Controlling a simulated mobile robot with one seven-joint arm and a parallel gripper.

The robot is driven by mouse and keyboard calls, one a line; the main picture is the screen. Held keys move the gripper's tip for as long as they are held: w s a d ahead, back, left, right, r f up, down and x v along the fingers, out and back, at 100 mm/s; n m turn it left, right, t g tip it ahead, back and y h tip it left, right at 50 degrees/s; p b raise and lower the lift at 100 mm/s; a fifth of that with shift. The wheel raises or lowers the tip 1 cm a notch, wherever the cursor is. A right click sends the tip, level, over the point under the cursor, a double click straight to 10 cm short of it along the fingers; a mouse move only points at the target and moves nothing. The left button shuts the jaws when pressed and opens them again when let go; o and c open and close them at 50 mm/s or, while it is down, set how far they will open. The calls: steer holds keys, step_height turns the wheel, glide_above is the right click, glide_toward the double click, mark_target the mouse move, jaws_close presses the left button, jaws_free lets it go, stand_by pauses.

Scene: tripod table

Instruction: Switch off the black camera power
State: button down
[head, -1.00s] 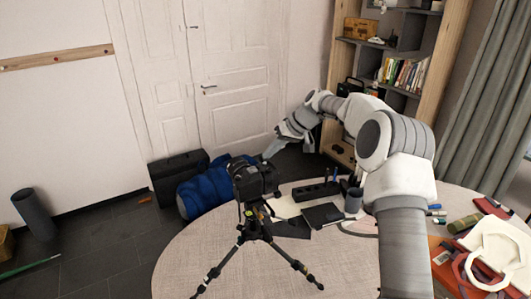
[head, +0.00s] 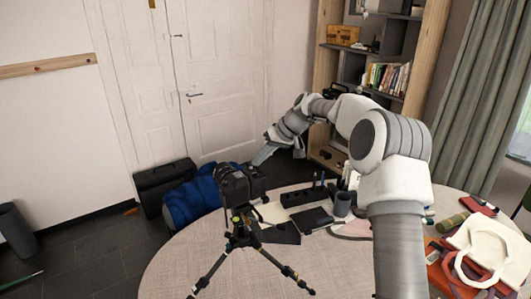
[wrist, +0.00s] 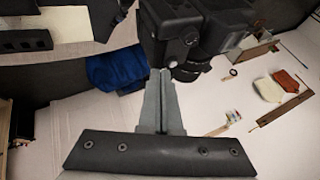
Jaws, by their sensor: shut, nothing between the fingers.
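The black camera (head: 240,186) sits on top of a black tripod (head: 241,238) standing on the round table. In the wrist view the camera (wrist: 180,25) fills the top middle, with its lens part to the right. My gripper (head: 257,162) comes from the right and is just behind and above the camera. In the wrist view my gripper (wrist: 161,73) is shut and empty, with its fingertips at the lower edge of the camera body. I cannot tell whether they touch it. The power switch is too small to make out.
The round table (head: 190,255) holds a black power strip (head: 303,194), a dark notebook (head: 309,218), a grey cup (head: 342,204) and a white ring-shaped item (head: 480,255). A blue bag (head: 192,203) and black case (head: 163,183) stand behind on the floor. The table left of the tripod is clear.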

steer(key=b+v, duration=0.1)
steer(key=v, duration=1.6)
steer(key=shift+s+d+r, duration=0.1)
steer(key=s+a+r+m+t+h, duration=0.1)
steer(key=s+a+r+h, duration=0.1)
steer(key=s, duration=0.8)
steer(key=s+a+r+m+h, duration=0.1)
steer(key=s+a+h, duration=0.15)
steer(key=s, duration=0.75)
steer(key=s+d+f+m+t+h, duration=0.1)
steer(key=s+f, duration=0.3)
steer(key=s, duration=0.6)
steer(key=s+d+f+m+h, duration=0.1)
steer(key=s+d+f, duration=0.3)
steer(key=s, duration=0.6)
steer(key=shift+f+t, duration=0.4)
steer(key=shift+f, duration=0.1)
